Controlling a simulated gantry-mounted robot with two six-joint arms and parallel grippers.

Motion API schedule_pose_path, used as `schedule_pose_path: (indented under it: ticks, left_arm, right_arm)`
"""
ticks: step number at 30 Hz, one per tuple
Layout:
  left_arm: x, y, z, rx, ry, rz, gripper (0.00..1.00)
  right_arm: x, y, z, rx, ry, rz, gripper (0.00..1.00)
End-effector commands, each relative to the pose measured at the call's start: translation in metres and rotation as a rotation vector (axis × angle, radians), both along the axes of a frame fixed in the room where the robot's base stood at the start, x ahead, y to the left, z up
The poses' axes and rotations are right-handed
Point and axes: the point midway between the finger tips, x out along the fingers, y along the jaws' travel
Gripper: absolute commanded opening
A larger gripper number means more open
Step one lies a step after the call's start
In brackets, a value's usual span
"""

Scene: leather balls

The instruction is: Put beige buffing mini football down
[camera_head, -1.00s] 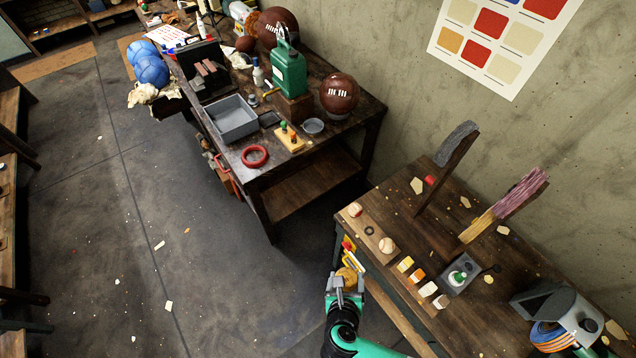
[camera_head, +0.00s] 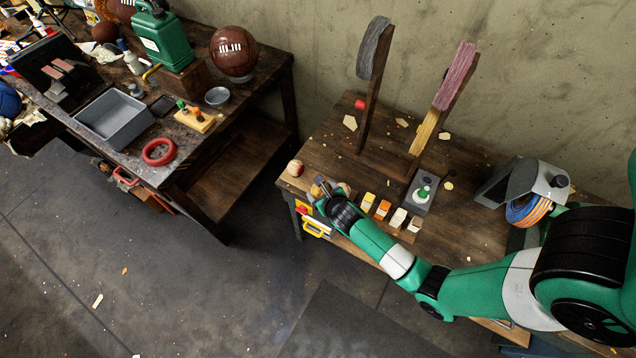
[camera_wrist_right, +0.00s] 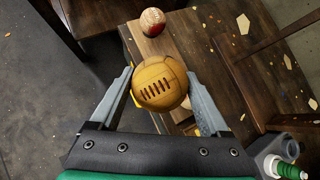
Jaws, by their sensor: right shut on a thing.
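The beige buffing mini football (camera_wrist_right: 159,82), a tan ball with dark lacing, sits between the fingers of my right gripper (camera_wrist_right: 160,95) in the right wrist view. The fingers are shut on its two sides. In the head view my right gripper (camera_head: 322,186) is over the front left edge of the wooden workbench (camera_head: 330,145), and the held ball is mostly hidden there. I cannot tell whether it touches the bench top. My left gripper is not in view.
A red and white ball (camera_head: 295,168) lies at the bench's left corner, also in the wrist view (camera_wrist_right: 152,22). A pale ball (camera_head: 345,188) is just right of the gripper. Several small blocks (camera_head: 383,209) and a grey box (camera_head: 421,192) stand further right.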

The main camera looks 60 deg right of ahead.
Motion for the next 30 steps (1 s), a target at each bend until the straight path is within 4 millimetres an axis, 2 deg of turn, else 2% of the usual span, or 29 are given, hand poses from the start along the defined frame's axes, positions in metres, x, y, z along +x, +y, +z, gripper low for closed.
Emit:
schedule_pose_path:
  ticks: [1,6,9,12,15,21,23,27,30]
  left_arm:
    - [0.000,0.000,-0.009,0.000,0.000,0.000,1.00]
    - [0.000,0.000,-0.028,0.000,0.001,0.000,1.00]
    - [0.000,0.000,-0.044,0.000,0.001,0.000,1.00]
    - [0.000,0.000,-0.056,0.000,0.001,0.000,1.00]
    - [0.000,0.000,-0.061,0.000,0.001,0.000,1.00]
    - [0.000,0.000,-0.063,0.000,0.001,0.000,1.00]
    - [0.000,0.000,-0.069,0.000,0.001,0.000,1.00]
    - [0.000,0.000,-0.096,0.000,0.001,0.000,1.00]
    - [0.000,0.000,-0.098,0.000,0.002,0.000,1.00]
  right_arm:
    - [0.008,-0.014,-0.010,0.000,-0.003,-0.007,0.18]
    - [0.032,-0.057,-0.033,0.000,-0.003,-0.007,0.18]
    - [0.042,-0.074,-0.059,0.001,0.001,-0.004,0.18]
    - [0.050,-0.087,-0.076,0.001,0.000,-0.004,0.18]
    - [0.054,-0.094,-0.084,-0.001,0.000,-0.002,0.18]
    - [0.056,-0.098,-0.087,0.000,0.000,-0.001,0.18]
    - [0.058,-0.102,-0.094,-0.001,0.000,-0.002,0.18]
    - [0.058,-0.100,-0.121,0.000,0.000,-0.001,0.18]
    - [0.058,-0.100,-0.123,-0.001,-0.001,-0.001,0.18]
